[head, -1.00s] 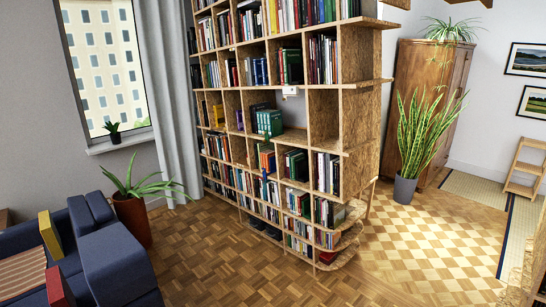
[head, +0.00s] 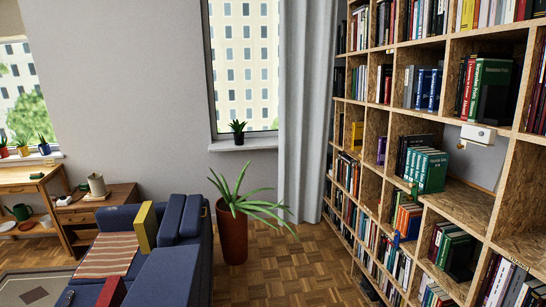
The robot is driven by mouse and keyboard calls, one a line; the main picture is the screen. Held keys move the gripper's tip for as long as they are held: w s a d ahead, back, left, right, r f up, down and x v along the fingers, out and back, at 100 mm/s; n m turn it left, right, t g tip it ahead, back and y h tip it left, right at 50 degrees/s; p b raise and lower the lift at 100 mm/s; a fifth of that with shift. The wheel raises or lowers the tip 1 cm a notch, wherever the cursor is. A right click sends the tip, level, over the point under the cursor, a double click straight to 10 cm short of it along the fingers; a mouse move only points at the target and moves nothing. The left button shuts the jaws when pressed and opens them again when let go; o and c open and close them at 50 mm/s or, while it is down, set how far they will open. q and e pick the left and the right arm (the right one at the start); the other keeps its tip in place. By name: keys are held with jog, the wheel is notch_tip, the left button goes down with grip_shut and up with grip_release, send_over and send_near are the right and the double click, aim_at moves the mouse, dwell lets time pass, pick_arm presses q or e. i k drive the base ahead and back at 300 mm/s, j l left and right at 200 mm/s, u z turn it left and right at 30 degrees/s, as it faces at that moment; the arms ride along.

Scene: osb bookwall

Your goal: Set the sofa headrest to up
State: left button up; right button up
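The dark blue sofa (head: 172,275) is at the lower left in the head view, partly cut off by the bottom edge. Its headrest (head: 182,217) is at the far end, made of blue padded parts beside a yellow cushion (head: 146,226). I cannot tell for sure whether the headrest is up or down. A striped blanket (head: 108,255) and a red cushion (head: 112,291) lie on the sofa. Neither of my grippers is in view.
A tall bookshelf (head: 468,194) fills the right side. A potted plant (head: 232,232) stands between sofa and window. A wooden side table (head: 97,204) and a desk (head: 22,180) are at the left. Free parquet floor (head: 285,265) lies between sofa and shelf.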

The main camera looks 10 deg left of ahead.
aim_at(190, 223)
jog(key=i+l+u, duration=0.1)
jog(key=i+u, duration=0.3)
jog(key=i+l+u, duration=0.2)
jog(key=u, duration=0.15)
jog(key=i+l+u, duration=0.6)
jog(key=u, duration=0.25)
jog(key=i+l+u, duration=0.15)
jog(key=l+u, duration=0.2)
jog(key=u, duration=0.15)
